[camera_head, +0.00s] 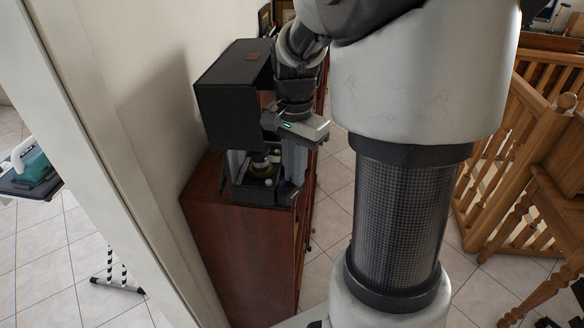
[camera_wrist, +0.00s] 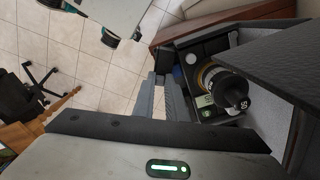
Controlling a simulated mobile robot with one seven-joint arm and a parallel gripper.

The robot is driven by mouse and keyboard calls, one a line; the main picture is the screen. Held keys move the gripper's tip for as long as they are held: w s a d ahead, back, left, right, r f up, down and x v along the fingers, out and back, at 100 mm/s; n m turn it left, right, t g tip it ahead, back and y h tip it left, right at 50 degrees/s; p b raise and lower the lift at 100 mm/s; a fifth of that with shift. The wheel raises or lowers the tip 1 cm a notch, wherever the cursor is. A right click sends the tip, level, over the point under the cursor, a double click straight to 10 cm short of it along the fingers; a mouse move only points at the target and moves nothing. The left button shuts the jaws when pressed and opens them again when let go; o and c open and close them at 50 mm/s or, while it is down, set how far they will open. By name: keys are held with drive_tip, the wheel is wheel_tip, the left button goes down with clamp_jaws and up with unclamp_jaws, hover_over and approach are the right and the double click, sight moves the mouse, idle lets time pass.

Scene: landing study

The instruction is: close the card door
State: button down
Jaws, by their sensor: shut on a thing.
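A dark grey box (camera_head: 228,118) stands on a wooden cabinet, its lower front open. In the wrist view a dark slanted panel (camera_wrist: 285,60) hangs beside the open interior. Inside is a round black numbered dial (camera_wrist: 232,90) with a brass-coloured ring and a small green display (camera_wrist: 205,101). My gripper (camera_head: 289,178) points down at the box's front right edge. Its fingers (camera_wrist: 160,84) are shut on a dark piece at that edge, which I take to be the card door (camera_wrist: 164,57). The fingers hide most of it.
The reddish wooden cabinet (camera_head: 235,250) stands against a pale wall (camera_head: 130,70). A wooden railing (camera_head: 490,140) is at the right. Tiled floor (camera_head: 325,215) is clear beside the cabinet. An office chair (camera_wrist: 28,90) shows at left in the wrist view.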

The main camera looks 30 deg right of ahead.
drive_tip(key=shift+w+a+n, duration=0.15)
drive_tip(key=shift+w+n, duration=0.3)
drive_tip(key=shift+n, duration=0.65)
drive_tip(key=shift+w+a+n, duration=0.1)
drive_tip(key=shift+w+n, duration=0.35)
drive_tip(key=shift+n, duration=0.65)
drive_tip(key=c, duration=1.8)
unclamp_jaws()
drive_tip(key=shift+o, duration=0.2)
